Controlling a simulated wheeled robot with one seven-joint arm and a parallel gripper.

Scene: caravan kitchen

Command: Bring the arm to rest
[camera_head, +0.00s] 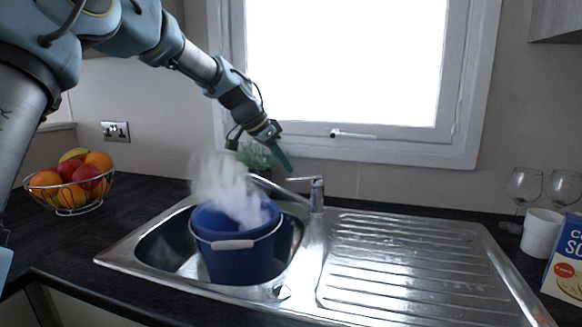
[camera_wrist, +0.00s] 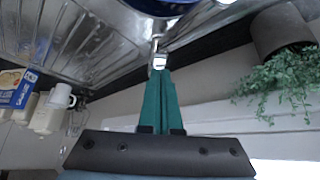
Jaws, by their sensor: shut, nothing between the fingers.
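My gripper (camera_head: 282,159) is shut and empty, its green fingers pressed together. In the head view it is held in the air above the back of the sink, near the tap (camera_head: 316,193) and in front of the window. In the wrist view the closed fingers (camera_wrist: 158,75) point toward the tap (camera_wrist: 159,59); I cannot tell how wide the gap to it is. My arm reaches out from the upper left, bent downward at the wrist.
A blue bucket (camera_head: 238,262) stands in the sink (camera_head: 150,258), with white steam above it. A fruit basket (camera_head: 72,201) stands left. A plant (camera_head: 254,155) is behind my gripper. Glasses (camera_head: 523,187), a white mug (camera_head: 541,233) and a box (camera_head: 567,262) stand right. The drainer (camera_head: 410,262) is clear.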

